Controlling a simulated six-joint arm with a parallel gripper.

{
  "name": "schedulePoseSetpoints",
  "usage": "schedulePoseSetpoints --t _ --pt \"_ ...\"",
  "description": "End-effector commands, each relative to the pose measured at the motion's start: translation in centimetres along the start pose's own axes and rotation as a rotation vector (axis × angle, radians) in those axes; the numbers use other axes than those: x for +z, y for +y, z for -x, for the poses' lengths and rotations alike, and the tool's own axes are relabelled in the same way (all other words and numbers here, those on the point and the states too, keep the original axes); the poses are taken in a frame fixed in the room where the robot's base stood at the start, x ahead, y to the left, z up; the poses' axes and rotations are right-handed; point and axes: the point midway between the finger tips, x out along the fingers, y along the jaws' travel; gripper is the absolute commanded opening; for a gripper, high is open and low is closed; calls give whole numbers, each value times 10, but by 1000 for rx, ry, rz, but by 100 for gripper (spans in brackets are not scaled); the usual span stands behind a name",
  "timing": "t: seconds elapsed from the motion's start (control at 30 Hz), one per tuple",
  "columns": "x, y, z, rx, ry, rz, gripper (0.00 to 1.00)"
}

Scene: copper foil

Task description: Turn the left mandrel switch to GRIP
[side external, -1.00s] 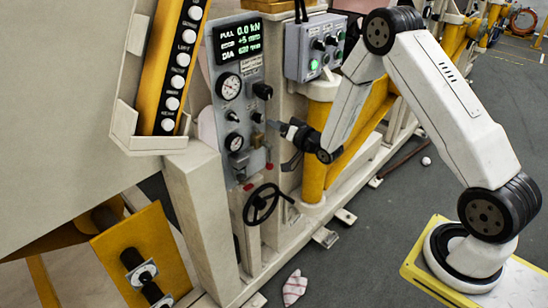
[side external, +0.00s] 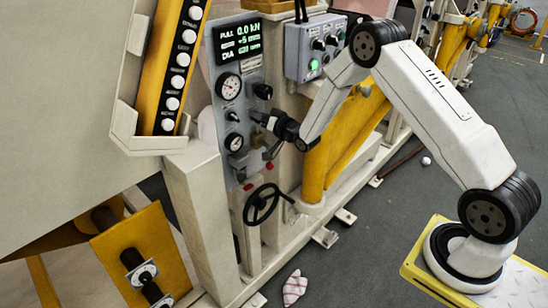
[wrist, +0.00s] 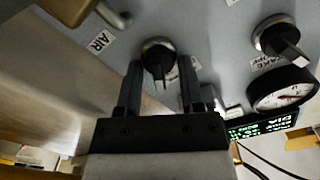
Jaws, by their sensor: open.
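My gripper (wrist: 158,80) is open in the wrist view. Its two dark fingers are on either side of a dark rotary switch (wrist: 158,52) with a pointed handle; I cannot tell whether they touch it. The label beside this switch is partly hidden and unreadable. A second rotary switch (wrist: 278,38) shows to the right, with a label too blurred to read surely. In the side view my gripper (side external: 257,119) is at the grey control panel (side external: 246,168), right of a small black switch (side external: 233,116). Which switch is the left mandrel one is not clear.
A round gauge (wrist: 283,90) and green-lit display (wrist: 264,126) are near my gripper. An AIR label (wrist: 101,41) shows at left in the wrist view. Below the panel is a black handwheel (side external: 262,204). A grey switch box (side external: 314,48) stands to the right.

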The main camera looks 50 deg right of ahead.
Motion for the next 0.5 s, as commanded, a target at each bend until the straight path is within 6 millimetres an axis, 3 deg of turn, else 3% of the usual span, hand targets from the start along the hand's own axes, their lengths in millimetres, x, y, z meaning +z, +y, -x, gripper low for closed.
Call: schedulePoseSetpoints --t 0.2,0.33,0.37,0.5 --pt "0 0 0 0 0 0 45" --pt "0 0 0 0 0 0 4" --pt "0 0 0 0 0 0 0" --pt "0 0 0 0 0 1 0"
